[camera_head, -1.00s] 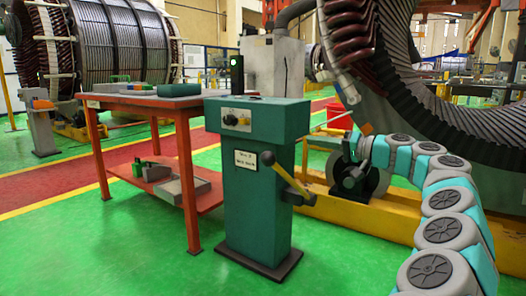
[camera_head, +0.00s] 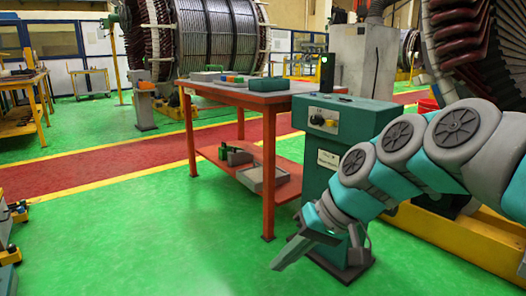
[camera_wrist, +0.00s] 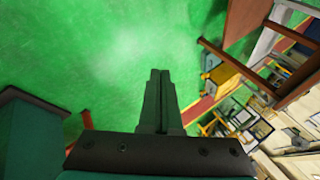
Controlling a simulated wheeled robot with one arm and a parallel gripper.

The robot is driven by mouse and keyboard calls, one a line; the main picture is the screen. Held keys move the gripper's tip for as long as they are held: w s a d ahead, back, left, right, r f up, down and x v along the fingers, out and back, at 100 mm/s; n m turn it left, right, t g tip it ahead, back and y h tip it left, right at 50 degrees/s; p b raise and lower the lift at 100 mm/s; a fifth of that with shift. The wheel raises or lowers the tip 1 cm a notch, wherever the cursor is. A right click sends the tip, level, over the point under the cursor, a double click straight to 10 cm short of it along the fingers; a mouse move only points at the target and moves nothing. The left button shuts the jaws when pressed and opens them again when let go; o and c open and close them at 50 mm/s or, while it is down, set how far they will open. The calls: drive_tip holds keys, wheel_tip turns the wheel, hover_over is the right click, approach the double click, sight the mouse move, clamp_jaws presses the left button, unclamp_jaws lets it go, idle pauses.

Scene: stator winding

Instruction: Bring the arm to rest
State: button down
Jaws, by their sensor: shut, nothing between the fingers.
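My arm reaches in from the right in the head view, in front of the green control pedestal (camera_head: 348,121). My gripper (camera_head: 276,267) hangs at its end, pointing down and left over the green floor, with nothing held. In the wrist view my gripper (camera_wrist: 160,73) shows its two fingers side by side and together, with green floor beyond them. The arm hides much of the pedestal's lower part and its lever.
An orange-red table (camera_head: 268,98) with a lower shelf stands left of the pedestal. A yellow beam (camera_head: 440,240) runs along the floor at right. Green floor (camera_head: 130,225) is open at the front left. Yellow-framed workbenches (camera_head: 22,88) stand far left.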

drive_tip(key=s+d+f+m+g+h+p, duration=0.1)
drive_tip(key=s+d+f+h, duration=0.2)
drive_tip(key=s, duration=0.7)
drive_tip(key=s+d+f+m+g+h+p, duration=0.1)
drive_tip(key=s+d+f+g+h+p, duration=0.1)
drive_tip(key=s+d+f, duration=0.6)
drive_tip(key=shift+s+d+f+h, duration=0.15)
drive_tip(key=shift+s+f+h, duration=0.3)
drive_tip(key=shift+s+h, duration=0.6)
